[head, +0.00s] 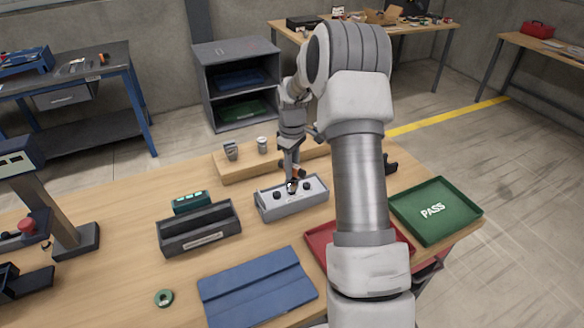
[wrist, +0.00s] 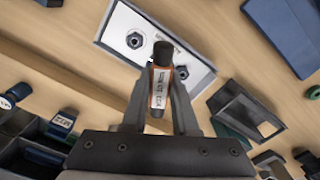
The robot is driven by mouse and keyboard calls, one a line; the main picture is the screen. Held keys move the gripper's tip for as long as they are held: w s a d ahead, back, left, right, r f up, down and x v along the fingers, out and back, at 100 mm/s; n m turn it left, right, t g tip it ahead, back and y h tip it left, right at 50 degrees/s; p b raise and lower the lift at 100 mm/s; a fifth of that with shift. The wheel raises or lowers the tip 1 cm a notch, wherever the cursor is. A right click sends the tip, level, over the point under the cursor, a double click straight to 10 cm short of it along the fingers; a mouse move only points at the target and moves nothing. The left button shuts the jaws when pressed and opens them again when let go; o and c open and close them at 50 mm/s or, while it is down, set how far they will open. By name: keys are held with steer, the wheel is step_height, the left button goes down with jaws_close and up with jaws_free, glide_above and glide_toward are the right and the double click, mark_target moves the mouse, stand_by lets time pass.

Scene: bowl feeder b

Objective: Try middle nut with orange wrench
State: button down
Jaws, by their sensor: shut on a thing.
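My gripper (head: 293,178) is shut on the orange wrench (wrist: 159,90), which has an orange band with a white label and dark ends. The wrench stands out from the jaws over the grey nut fixture (head: 290,209), which also shows in the wrist view (wrist: 112,38). In the wrist view one dark nut (wrist: 134,40) shows left of the wrench and another (wrist: 181,72) right of it. The wrench's dark end lies between them and covers the middle spot, so the middle nut is hidden there. I cannot tell whether the wrench touches it.
A wooden rack (head: 237,170) stands behind the fixture, holding grey-topped pieces. A dark open bin (head: 200,237) is on the left, with a green-topped device (head: 191,202) behind it. A blue mat (head: 257,290) lies in front. A red tray (head: 320,240) and a green PASS tray (head: 437,228) are right.

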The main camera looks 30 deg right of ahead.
steer(key=shift+f+b, duration=0.65)
steer(key=shift+f, duration=0.35)
stand_by(1.0)
stand_by(0.3)
steer(key=shift+m, duration=1.2)
steer(key=shift+n, duration=0.7)
